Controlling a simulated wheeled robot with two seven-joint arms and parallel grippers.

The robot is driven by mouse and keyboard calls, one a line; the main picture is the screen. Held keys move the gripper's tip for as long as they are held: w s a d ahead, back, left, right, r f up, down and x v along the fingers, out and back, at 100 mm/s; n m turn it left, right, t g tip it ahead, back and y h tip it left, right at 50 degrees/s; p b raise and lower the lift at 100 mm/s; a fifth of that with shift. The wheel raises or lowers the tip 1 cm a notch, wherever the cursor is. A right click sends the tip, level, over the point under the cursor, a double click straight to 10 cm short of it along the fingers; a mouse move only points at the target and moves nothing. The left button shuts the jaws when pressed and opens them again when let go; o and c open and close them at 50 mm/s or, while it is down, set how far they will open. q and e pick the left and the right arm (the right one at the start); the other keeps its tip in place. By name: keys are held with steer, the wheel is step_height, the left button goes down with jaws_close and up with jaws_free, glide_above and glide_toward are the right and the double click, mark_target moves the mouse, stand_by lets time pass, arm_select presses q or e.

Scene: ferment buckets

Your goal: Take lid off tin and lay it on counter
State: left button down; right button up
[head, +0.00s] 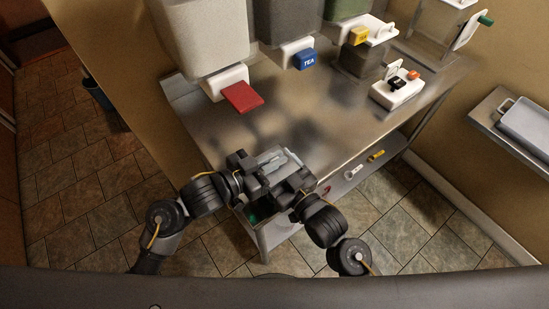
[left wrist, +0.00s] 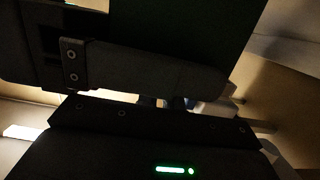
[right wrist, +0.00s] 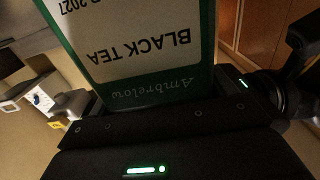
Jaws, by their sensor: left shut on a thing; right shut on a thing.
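The tea tin shows in the right wrist view (right wrist: 140,50) as a green box with a white "BLACK TEA" label, its lettering upside down. Its plain dark green side shows in the left wrist view (left wrist: 185,30). In the head view its pale grey top, apparently the lid (head: 272,160), lies between my grippers at the counter's front edge. My left gripper (head: 250,168) is shut on the tin, one finger across the green side. My right gripper (head: 290,181) is shut at the brand-name end, apparently on the lid, which its own jaw hides in the wrist view.
The steel counter (head: 310,120) has free room behind the grippers. A white device (head: 398,90) stands at right. A lower shelf (head: 350,180) holds small items.

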arm_select(q)
steer(key=shift+r, duration=0.1)
steer(key=shift+w+r, duration=0.1)
steer(key=shift+r, duration=1.25)
arm_select(e)
steer(key=shift+d+f, duration=0.1)
steer(key=shift+f, duration=0.3)
steer(key=shift+s, duration=0.1)
arm_select(q)
step_height(320, 180, up, 3)
steer(key=shift+f, duration=0.15)
arm_select(e)
steer(key=shift+c, duration=0.8)
arm_select(q)
steer(key=shift+r, duration=0.45)
arm_select(e)
steer(key=shift+o, duration=0.2)
arm_select(q)
steer(key=shift+f, duration=0.1)
arm_select(e)
steer(key=o, duration=1.4)
steer(key=shift+r, duration=0.25)
arm_select(q)
steer(key=shift+f, duration=0.1)
